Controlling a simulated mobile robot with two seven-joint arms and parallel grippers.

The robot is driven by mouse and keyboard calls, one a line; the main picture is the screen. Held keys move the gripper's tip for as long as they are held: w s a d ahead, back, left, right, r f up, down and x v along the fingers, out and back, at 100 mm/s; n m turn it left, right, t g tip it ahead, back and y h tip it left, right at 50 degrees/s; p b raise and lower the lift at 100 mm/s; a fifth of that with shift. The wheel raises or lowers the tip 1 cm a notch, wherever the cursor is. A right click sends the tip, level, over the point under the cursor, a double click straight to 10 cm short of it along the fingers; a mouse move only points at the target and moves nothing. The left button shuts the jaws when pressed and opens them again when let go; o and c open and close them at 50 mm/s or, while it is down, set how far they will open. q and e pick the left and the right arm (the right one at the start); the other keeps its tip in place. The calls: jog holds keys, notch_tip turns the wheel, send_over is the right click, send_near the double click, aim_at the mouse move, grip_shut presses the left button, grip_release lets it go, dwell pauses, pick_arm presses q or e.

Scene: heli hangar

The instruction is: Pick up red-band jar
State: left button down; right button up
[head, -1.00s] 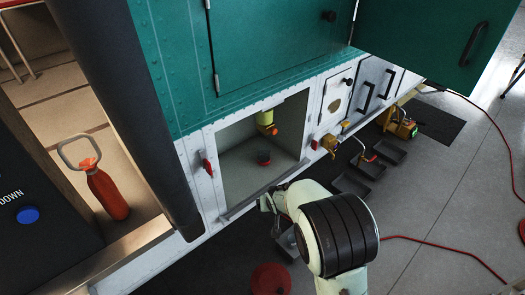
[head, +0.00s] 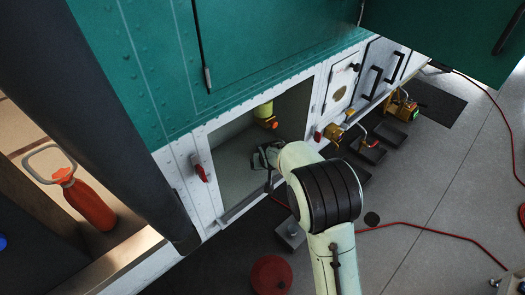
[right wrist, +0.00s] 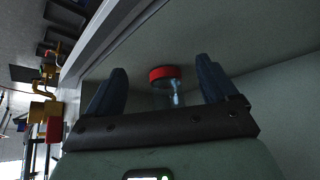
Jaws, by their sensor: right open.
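The red-band jar (right wrist: 165,88) shows in the right wrist view as a small clear jar with a red band or lid. It stands on the pale floor of an open compartment (head: 226,168) in the side of the helicopter. My right gripper (head: 268,156) reaches into that compartment and hides the jar in the head view. In the right wrist view its two dark fingers (right wrist: 163,82) are open, one on each side of the jar; I cannot tell whether they touch it. My left gripper is not in view.
A yellow fitting with an orange end (head: 267,116) hangs in the compartment above my gripper. A red latch (head: 201,170) is at the opening's left edge. Yellow-and-red valves (head: 335,131) are to the right. A red extinguisher-like bottle (head: 88,203) stands at the left.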

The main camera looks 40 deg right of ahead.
jog(key=shift+w+d, duration=0.35)
jog(key=shift+w, duration=0.25)
jog(key=shift+w+d, duration=0.35)
jog(key=shift+w, duration=0.25)
jog(key=w, duration=0.1)
jog(key=w+d, duration=0.1)
jog(key=w+d+f, duration=0.1)
jog(key=w, duration=0.1)
jog(key=shift+w+d+p, duration=0.1)
jog(key=shift+d+p, duration=0.05)
jog(key=shift+p, duration=0.2)
jog(key=c, duration=1.2)
jog(key=shift+r, duration=0.2)
